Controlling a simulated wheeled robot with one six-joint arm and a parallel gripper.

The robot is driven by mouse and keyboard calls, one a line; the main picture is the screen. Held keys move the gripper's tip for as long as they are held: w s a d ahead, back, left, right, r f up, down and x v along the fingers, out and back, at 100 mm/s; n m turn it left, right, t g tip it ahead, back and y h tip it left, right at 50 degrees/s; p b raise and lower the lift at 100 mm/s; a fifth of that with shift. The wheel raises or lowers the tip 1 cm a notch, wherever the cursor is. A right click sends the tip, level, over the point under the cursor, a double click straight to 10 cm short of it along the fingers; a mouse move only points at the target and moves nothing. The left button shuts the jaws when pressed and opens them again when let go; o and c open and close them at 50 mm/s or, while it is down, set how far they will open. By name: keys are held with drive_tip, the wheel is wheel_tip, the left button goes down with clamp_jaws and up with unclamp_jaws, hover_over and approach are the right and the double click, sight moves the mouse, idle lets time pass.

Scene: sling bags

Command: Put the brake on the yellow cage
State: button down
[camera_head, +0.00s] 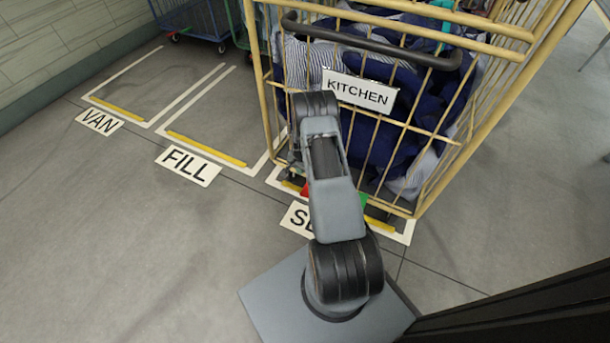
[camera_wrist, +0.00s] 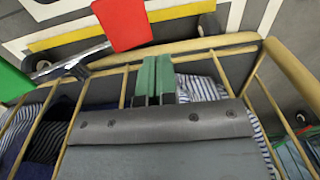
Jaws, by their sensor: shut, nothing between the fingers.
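The yellow cage (camera_head: 445,140) stands ahead, with a KITCHEN sign (camera_head: 358,91) on its front and striped and dark blue cloth inside. Low at its front are a red pedal (camera_head: 306,188) and a green pedal (camera_head: 364,200), partly hidden by my arm. In the wrist view, the red pedal (camera_wrist: 123,24) is at the top and the green pedal (camera_wrist: 12,80) at the left edge, with a metal bar between. My gripper (camera_wrist: 154,78) is shut and empty, in front of the cage's bottom rail, apart from both pedals. My arm hides it in the head view.
The cage stands in a white-outlined bay with a yellow floor strip (camera_head: 380,225). Empty bays marked VAN (camera_head: 99,121) and FILL (camera_head: 189,165) lie to the left. A blue cage (camera_head: 190,18) stands behind. The floor at left is clear.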

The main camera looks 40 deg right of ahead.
drive_tip(key=shift+w+a+r+p, duration=0.15)
drive_tip(key=shift+w+r+p, duration=0.1)
drive_tip(key=shift+r, duration=0.7)
drive_tip(key=shift+w+a+r+p, duration=0.15)
drive_tip(key=shift+w+r, duration=0.1)
drive_tip(key=shift+r, duration=0.65)
drive_tip(key=shift+r, duration=0.1)
drive_tip(key=a+r+n+p, duration=0.2)
drive_tip(key=a+r+p, duration=0.15)
drive_tip(key=r, duration=0.85)
drive_tip(key=s+a+r+n+t+p, duration=0.15)
drive_tip(key=r+p, duration=0.35)
drive_tip(key=r, duration=0.7)
drive_tip(key=w+a+r+n+g+p, duration=0.1)
drive_tip(key=a+r+p, duration=0.35)
drive_tip(key=r, duration=0.65)
drive_tip(key=s+a+r+n+p, duration=0.2)
drive_tip(key=s+r+p, duration=0.3)
drive_tip(key=r, duration=0.6)
drive_tip(key=s+a+r+n+t+p, duration=0.1)
drive_tip(key=s+a+r+n+p, duration=0.2)
drive_tip(key=s+r, duration=0.6)
drive_tip(key=s+a+r+n+t+p, duration=0.1)
drive_tip(key=s+a+r+n+p, duration=0.2)
drive_tip(key=s+a+r+p, duration=0.3)
drive_tip(key=shift+w+p+v, duration=0.25)
drive_tip(key=shift+p+v, duration=1.35)
drive_tip(key=shift+v, duration=1.85)
drive_tip(key=shift+t, duration=0.25)
